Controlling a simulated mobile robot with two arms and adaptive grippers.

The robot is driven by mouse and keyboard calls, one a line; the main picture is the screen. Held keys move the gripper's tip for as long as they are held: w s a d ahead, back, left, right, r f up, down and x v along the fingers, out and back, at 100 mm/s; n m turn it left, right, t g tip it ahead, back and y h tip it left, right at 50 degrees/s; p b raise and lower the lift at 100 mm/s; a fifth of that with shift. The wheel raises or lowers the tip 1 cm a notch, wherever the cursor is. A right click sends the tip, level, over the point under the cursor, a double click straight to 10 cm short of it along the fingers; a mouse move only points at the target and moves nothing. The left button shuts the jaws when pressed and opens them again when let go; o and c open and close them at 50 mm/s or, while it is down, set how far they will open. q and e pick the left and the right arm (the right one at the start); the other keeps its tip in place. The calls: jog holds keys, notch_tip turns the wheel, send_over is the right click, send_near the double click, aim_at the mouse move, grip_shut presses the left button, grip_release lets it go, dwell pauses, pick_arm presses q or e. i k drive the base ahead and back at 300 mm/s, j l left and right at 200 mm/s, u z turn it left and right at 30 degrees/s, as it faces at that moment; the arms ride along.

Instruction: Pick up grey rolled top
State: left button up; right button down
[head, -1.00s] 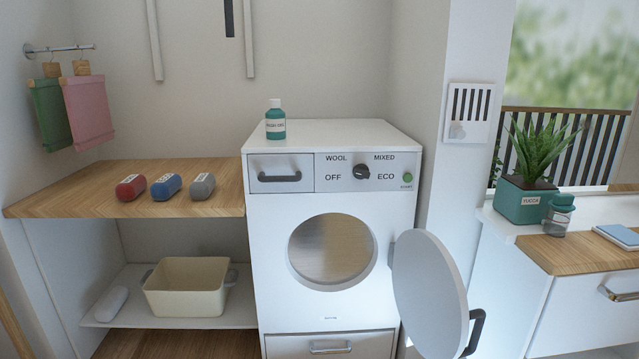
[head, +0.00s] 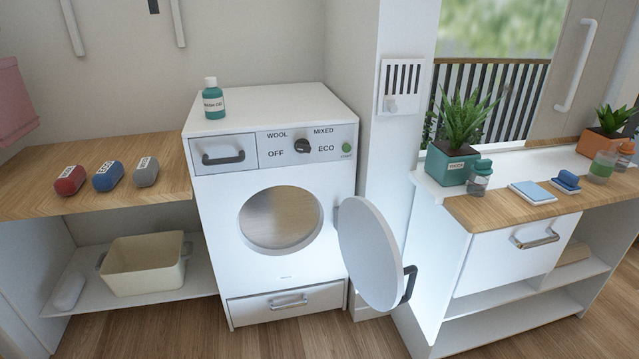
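The grey rolled top (head: 146,171) lies on the wooden shelf top (head: 30,201) left of the washing machine. It is the rightmost of three rolled items in a row, with a small white label on it. A blue rolled top (head: 108,175) lies just to its left, and a red one (head: 70,180) lies further left. They appear apart from one another. Neither of my grippers shows in the head view.
The washing machine (head: 222,276) has its round door (head: 370,254) swung open to the right. A detergent bottle (head: 213,100) stands on it. A cream basket (head: 142,266) sits on the lower shelf. A counter with plants and bottles stands at the right (head: 433,186).

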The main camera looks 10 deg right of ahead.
aim_at(145, 174)
jog(key=i+l+u, duration=0.35)
jog(key=l, duration=0.9)
jog(key=i+l+u, duration=0.1)
jog(key=l+u, duration=0.3)
jog(key=l, duration=0.85)
jog(key=l+u, duration=0.35)
jog(key=l, duration=0.95)
jog(key=j, duration=0.5)
jog(key=i+j+z, duration=0.15)
jog(key=j, duration=0.3)
jog(key=i+j+z, duration=0.2)
jog(key=j, duration=0.25)
jog(key=i+j+z, duration=0.15)
jog(key=j, duration=0.35)
jog(key=i+j+z, duration=0.15)
jog(key=j, duration=0.35)
jog(key=j+z, duration=0.15)
jog(key=j, duration=0.4)
